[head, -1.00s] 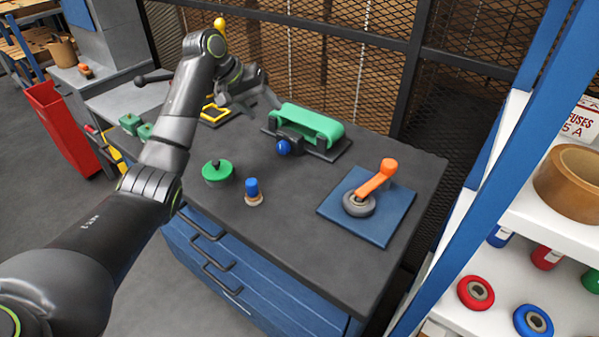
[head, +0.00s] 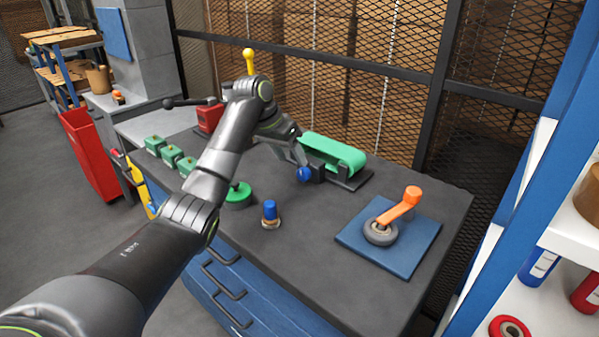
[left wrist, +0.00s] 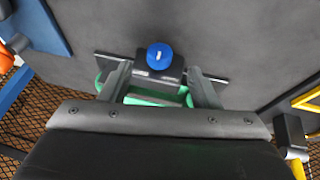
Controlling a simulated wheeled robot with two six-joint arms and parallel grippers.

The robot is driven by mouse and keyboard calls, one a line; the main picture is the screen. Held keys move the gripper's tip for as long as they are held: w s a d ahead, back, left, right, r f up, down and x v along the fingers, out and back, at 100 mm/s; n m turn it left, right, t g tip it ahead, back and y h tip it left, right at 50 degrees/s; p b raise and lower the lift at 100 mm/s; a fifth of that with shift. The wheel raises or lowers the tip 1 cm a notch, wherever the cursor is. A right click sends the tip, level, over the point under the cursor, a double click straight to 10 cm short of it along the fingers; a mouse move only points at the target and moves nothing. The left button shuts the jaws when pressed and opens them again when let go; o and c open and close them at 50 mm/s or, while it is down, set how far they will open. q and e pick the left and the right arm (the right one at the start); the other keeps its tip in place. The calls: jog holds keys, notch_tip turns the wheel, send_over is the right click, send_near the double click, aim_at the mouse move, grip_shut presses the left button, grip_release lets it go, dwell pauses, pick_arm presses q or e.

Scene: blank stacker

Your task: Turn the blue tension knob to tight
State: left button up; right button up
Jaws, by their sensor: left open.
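The blue knob (head: 304,174) sits on the front of a dark block at the near end of the green belt unit (head: 333,152). In the left wrist view the knob (left wrist: 160,56) shows a short white mark on its face. My left gripper (head: 297,155) is close to the knob from above and behind in the head view, partly hidden by its own wrist. In the left wrist view my left gripper (left wrist: 159,70) is open, one finger on each side of the knob, with gaps showing. Contact is not visible. My right gripper is not in view.
On the dark bench stand a green round knob-topped part (head: 238,196), a blue-capped piece (head: 270,213) and a blue plate (head: 413,243) with an orange crank (head: 400,206). Several green blocks (head: 171,156) are at left.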

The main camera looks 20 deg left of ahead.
aim_at(301, 175)
pick_arm(q)
jog(key=x, duration=0.6)
jog(key=shift+w+d+f, duration=0.1)
jog(key=shift+d+f, duration=0.05)
jog(key=shift+f, duration=0.15)
